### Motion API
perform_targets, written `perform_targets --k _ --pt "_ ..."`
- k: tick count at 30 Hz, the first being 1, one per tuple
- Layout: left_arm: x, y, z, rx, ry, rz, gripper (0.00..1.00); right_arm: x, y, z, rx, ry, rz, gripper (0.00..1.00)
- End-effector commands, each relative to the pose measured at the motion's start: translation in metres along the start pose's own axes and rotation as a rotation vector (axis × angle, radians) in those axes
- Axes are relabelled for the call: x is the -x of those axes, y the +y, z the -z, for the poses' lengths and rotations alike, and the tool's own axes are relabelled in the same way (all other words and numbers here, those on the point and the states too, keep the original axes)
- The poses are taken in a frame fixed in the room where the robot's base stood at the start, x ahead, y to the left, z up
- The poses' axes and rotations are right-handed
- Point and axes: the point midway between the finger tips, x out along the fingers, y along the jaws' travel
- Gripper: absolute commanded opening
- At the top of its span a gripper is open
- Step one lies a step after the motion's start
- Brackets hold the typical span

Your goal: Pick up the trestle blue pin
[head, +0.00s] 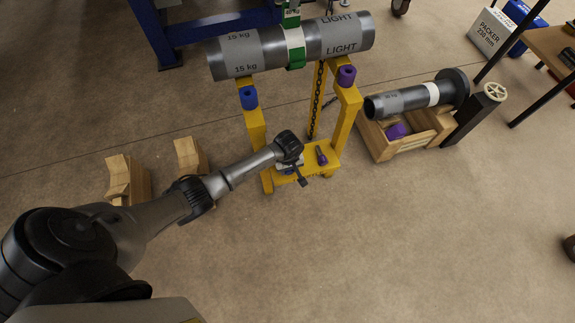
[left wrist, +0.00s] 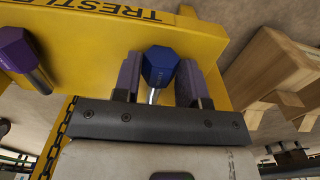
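The blue pin (left wrist: 159,66) has a hexagonal blue head and a short silver shank. It lies by the yellow trestle's lower board (left wrist: 85,25), lettered "TRESTLE". My left gripper (left wrist: 158,85) has one dark finger on each side of the pin. The fingers look open, with small gaps beside the head; contact is not clear. In the head view my left gripper (head: 292,170) is low at the left part of the trestle base (head: 308,170) and mostly hides the pin. My right gripper is not in view.
A purple pin (head: 321,156) lies on the base to the right. The trestle carries a large grey pipe (head: 265,52). A wooden crate (head: 405,144) with a dark pipe (head: 402,100) stands at right. Wooden blocks (head: 127,180) stand at left. The front floor is clear.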

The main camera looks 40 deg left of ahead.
Motion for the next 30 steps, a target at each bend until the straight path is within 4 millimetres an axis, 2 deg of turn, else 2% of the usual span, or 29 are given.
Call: perform_targets --k 2,9,19,30 --pt "0.000 0.000 0.000 0.000 0.000 0.000 0.31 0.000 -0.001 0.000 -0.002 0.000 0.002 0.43" --pt "0.000 0.000 0.000 0.000 -0.001 0.000 0.08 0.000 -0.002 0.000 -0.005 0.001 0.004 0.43" --pt "0.001 0.000 0.000 0.000 0.000 0.000 0.07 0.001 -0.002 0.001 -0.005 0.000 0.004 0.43" --pt "0.012 0.000 0.000 -0.001 0.000 0.000 0.07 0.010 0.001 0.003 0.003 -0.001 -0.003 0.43"
